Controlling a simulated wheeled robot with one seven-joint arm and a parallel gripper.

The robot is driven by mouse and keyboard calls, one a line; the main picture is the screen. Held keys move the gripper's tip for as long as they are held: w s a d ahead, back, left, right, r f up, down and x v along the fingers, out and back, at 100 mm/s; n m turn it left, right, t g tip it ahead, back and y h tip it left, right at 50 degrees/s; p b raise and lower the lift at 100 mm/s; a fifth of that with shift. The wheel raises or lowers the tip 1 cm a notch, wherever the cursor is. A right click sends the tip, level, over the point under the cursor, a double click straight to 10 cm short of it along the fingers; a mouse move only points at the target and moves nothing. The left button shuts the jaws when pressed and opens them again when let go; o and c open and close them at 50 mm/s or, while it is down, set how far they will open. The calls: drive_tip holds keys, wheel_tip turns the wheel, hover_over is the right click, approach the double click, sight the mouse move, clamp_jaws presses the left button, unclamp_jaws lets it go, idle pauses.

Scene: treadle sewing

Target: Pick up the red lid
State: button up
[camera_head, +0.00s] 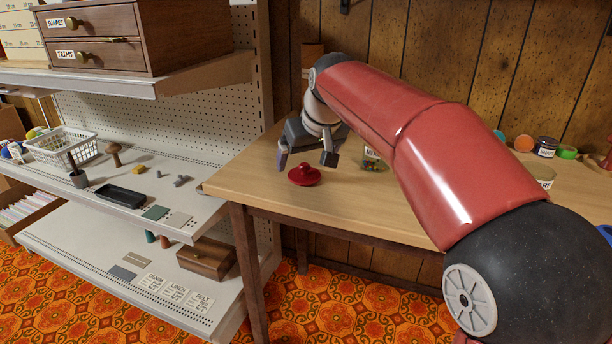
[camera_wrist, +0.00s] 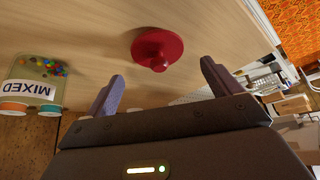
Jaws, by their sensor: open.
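The red lid (camera_head: 304,176) is a round disc with a raised knob, lying knob up on the wooden table (camera_head: 256,183). In the wrist view the red lid (camera_wrist: 146,44) lies beyond the fingertips, roughly centred between them. My gripper (camera_head: 306,163) is open and empty, just behind and above the lid in the head view. In the wrist view my gripper (camera_wrist: 162,75) shows both fingers spread wide, apart from the lid.
A jar labelled MIXED (camera_wrist: 32,85) with colourful bits stands near my gripper; a jar (camera_head: 374,160) shows partly behind my arm. More jars (camera_head: 545,147) stand at the right. A shelf unit (camera_head: 180,165) with a white basket (camera_head: 62,146) is at the left. Table space around the lid is clear.

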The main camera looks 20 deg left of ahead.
sight(304, 165)
drive_tip(key=x, duration=0.3)
drive_tip(key=shift+f, duration=0.25)
drive_tip(key=c, duration=1.1)
